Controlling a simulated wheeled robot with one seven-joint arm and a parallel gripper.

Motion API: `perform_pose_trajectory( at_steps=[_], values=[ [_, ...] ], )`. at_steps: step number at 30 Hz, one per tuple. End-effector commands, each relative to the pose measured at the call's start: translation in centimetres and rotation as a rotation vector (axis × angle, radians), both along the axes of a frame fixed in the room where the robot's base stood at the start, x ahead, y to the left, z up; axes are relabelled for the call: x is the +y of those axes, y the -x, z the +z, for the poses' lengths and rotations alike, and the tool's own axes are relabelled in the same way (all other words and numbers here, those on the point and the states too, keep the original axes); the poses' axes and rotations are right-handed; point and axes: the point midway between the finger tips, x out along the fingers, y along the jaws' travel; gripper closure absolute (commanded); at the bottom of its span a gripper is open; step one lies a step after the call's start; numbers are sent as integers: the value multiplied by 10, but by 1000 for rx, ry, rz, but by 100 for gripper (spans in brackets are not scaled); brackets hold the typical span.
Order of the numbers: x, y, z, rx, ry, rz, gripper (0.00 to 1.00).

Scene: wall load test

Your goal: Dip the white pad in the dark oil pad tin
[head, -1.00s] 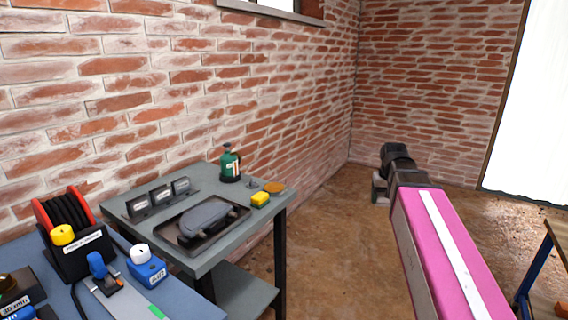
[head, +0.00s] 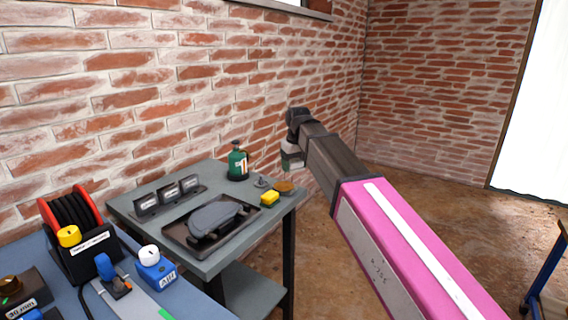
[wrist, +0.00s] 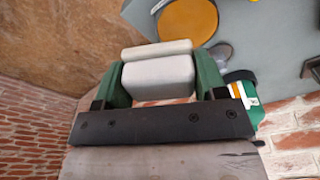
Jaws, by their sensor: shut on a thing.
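The white pad (wrist: 158,76) is a pale block held between the green fingers of my gripper (wrist: 165,72) in the wrist view. In the head view my gripper (head: 292,158) hangs in the air around the right end of the grey table, and the pad is hard to make out there. A round, shallow tin with an amber-brown top (head: 284,187) sits at the table's right corner. It also shows in the wrist view (wrist: 188,20), beyond the pad and apart from it. Whether it is the dark oil pad tin, I cannot tell.
A dark tray (head: 170,236) holds a grey object. Floor to the right is open.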

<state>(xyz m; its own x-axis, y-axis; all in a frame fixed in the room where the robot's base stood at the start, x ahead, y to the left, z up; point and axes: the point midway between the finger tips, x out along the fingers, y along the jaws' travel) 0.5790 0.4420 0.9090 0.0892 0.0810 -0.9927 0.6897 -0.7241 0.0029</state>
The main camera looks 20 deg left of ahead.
Motion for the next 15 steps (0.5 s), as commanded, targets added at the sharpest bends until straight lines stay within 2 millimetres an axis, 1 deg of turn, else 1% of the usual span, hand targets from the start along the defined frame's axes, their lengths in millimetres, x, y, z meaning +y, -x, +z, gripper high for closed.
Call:
perform_pose_trajectory(
  at_steps=[1,3,6,11,15],
  values=[
    [14,3,3,0,0,21,61],
    [25,8,6,-1,1,40,61],
    [34,12,8,0,1,56,61],
    [36,14,5,0,0,60,61],
    [36,14,-2,0,0,60,61]
  ],
)
